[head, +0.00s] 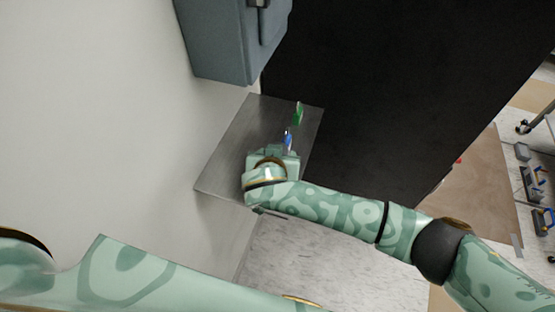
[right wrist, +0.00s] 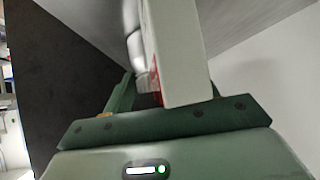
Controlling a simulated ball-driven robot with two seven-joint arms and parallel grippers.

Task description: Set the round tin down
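My right gripper (head: 281,152) is at the metal shelf in the head view. In the right wrist view its fingers (right wrist: 168,92) stand well apart. A pale, edge-on thing with red marks on its left side (right wrist: 178,50) fills most of the space between and in front of them. It may be the round tin, but no round outline shows. It overlaps the right finger, and its grip contact is hidden. In the head view, my gripper and wrist hide this spot. My left arm crosses the bottom left, with its gripper out of view.
The metal shelf (head: 225,160) meets a white wall (head: 120,110). A blue item (head: 288,136) and a green item (head: 298,112) are on it just beyond my right gripper. A grey-blue box (head: 225,45) hangs above. A black panel (head: 370,80) stands to the right.

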